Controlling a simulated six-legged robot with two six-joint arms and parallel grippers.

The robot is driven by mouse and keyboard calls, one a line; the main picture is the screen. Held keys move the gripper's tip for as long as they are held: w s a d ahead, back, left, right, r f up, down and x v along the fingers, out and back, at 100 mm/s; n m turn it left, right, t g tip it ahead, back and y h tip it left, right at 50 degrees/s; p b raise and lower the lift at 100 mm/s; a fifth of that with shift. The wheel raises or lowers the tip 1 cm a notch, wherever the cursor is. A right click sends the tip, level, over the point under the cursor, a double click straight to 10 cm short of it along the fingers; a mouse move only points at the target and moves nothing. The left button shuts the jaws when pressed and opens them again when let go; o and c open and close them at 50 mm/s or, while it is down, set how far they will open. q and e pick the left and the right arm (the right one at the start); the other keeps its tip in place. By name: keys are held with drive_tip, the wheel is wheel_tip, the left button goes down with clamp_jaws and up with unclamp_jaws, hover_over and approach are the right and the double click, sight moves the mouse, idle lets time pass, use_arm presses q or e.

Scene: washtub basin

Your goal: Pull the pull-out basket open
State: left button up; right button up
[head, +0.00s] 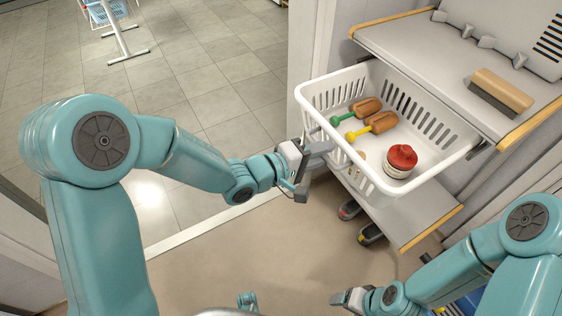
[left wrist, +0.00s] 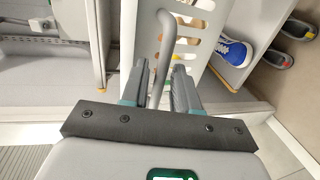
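The white pull-out basket (head: 345,93) stands well out from under the grey shelf in the head view, with its inside exposed. It holds two brown-headed brushes, one with a green handle (head: 343,118) and one with a yellow handle (head: 358,134), and a red-lidded jar (head: 401,161). My left gripper (head: 322,150) is at the basket's front. In the left wrist view its fingers (left wrist: 160,85) straddle the grey bar handle (left wrist: 163,45), with a gap beside the bar, so it looks open. My right gripper (head: 345,298) is low, away from the basket; its finger state is unclear.
A wooden-backed brush (head: 501,90) lies on the upper shelf (head: 420,45). A lower shelf (head: 415,215) with a wooden edge is below the basket. Shoes (head: 369,233) stand beneath it; a blue shoe (left wrist: 234,50) shows in the wrist view. Floor ahead of the basket is clear.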

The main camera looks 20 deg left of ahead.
use_arm(q)
drive_tip(key=b+v, duration=0.2)
drive_tip(key=v, duration=1.3)
drive_tip(key=shift+s+a, duration=0.2)
